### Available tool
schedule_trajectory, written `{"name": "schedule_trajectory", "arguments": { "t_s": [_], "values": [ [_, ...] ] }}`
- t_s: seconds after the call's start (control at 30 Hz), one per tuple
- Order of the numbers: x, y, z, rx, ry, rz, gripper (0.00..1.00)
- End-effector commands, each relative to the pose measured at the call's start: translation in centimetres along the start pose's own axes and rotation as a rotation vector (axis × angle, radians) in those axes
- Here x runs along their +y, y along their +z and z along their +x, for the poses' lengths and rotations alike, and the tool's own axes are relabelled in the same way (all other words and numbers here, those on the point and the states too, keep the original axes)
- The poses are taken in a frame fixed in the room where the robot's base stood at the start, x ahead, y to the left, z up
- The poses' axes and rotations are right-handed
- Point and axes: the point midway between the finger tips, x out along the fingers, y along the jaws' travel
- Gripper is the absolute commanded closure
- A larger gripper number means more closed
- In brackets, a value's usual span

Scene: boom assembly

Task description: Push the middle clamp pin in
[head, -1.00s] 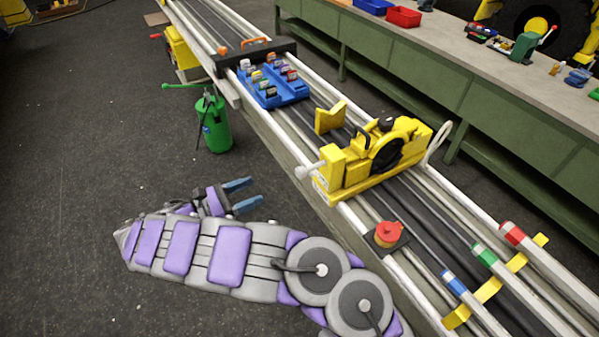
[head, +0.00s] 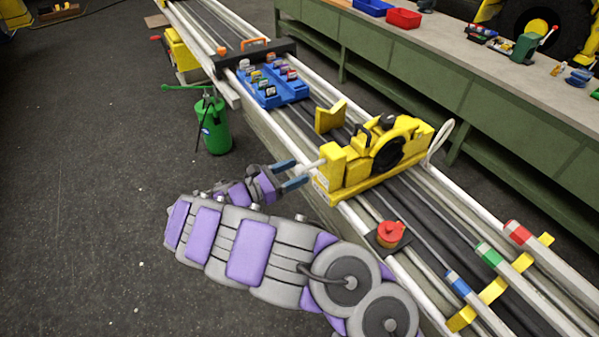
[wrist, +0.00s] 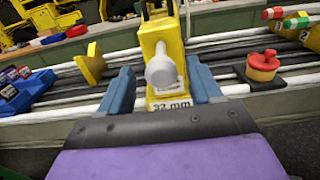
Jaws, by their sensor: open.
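The yellow clamp (head: 368,158) stands across the white rails. Its pale clamp pin (head: 308,167) sticks out of the near side, and its round knob end (wrist: 161,72) faces me in the wrist view. My gripper (head: 291,174) is open, with its blue fingertips on either side of the pin. In the wrist view the fingers (wrist: 162,92) flank the pin with gaps on both sides, and I cannot tell whether anything touches. A "32 mm" label shows on the yellow block just below the pin.
A red round knob on a dark plate (head: 389,236) sits on the rails at right. A blue tray (head: 268,98) of small parts stands farther along the rails. A green canister (head: 214,128) stands on the floor. Open floor lies to the left.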

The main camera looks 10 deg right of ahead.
Motion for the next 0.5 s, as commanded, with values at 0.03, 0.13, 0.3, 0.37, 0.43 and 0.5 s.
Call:
{"name": "schedule_trajectory", "arguments": {
  "t_s": [0.03,0.13,0.3,0.37,0.43,0.5],
  "values": [
    [0.0,-0.1,0.7,-0.001,-0.002,0.000,0.36],
    [0.0,-0.1,1.7,0.000,0.000,-0.001,0.36],
    [0.0,-0.1,2.4,-0.001,0.001,-0.002,0.36],
    [0.0,-0.1,2.4,-0.001,0.001,-0.002,0.36],
    [0.0,-0.1,2.4,-0.001,0.001,-0.002,0.36],
    [0.0,-0.1,2.4,0.000,0.001,-0.001,0.36]
  ]
}}
